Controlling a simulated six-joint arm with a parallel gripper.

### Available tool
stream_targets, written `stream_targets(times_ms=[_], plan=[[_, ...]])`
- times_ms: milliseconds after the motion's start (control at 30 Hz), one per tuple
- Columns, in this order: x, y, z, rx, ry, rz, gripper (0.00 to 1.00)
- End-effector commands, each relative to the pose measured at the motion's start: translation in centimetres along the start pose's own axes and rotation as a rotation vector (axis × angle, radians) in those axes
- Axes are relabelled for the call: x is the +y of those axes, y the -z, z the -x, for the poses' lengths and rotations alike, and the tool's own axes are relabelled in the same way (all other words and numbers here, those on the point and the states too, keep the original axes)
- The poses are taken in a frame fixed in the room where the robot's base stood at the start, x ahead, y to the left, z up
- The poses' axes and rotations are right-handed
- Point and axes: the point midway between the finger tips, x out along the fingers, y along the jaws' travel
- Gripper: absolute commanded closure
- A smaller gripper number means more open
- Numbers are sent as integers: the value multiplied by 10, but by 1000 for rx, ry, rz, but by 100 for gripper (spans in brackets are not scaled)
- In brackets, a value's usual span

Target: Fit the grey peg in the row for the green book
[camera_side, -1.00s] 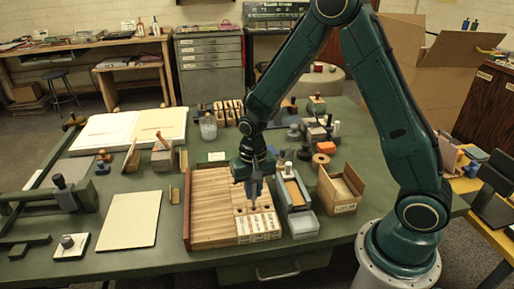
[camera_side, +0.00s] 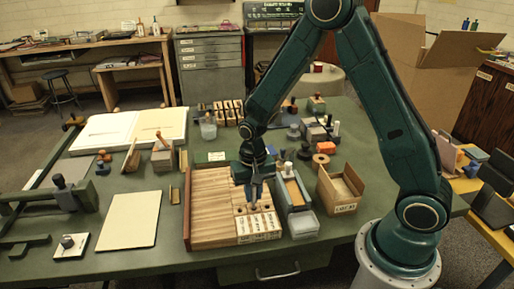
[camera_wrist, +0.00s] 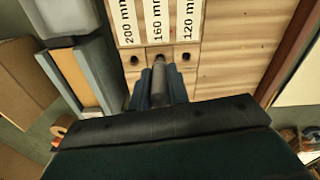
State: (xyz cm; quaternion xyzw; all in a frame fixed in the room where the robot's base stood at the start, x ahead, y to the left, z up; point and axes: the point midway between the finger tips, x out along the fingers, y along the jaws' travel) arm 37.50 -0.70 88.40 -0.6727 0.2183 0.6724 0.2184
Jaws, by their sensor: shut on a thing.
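My gripper (camera_side: 254,198) is over the wooden board (camera_side: 209,208), near its labelled blocks. In the wrist view my gripper (camera_wrist: 159,88) is shut on a grey peg (camera_wrist: 160,76), which points away from the camera. The peg's tip is at the middle hole, in line with the "160 mm" label (camera_wrist: 157,18). I cannot tell whether the tip is inside the hole or just above it. Dark holes show beside it, at the "200 mm" row (camera_wrist: 134,60) and the "120 mm" row (camera_wrist: 187,56). I cannot make out a green book for certain.
A narrow grey tray (camera_side: 296,202) stands close to the board's right side, with an open cardboard box (camera_side: 341,190) beyond it. A pale flat sheet (camera_side: 128,219) lies to the left. Several small tools and stamps stand behind on the green table (camera_side: 185,268).

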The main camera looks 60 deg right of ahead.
Motion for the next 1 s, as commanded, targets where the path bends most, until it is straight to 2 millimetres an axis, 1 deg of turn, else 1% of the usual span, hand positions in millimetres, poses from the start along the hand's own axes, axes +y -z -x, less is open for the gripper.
stream_targets(times_ms=[1000], plan=[[0, 0, -18, -1, -1, 0, 100]])
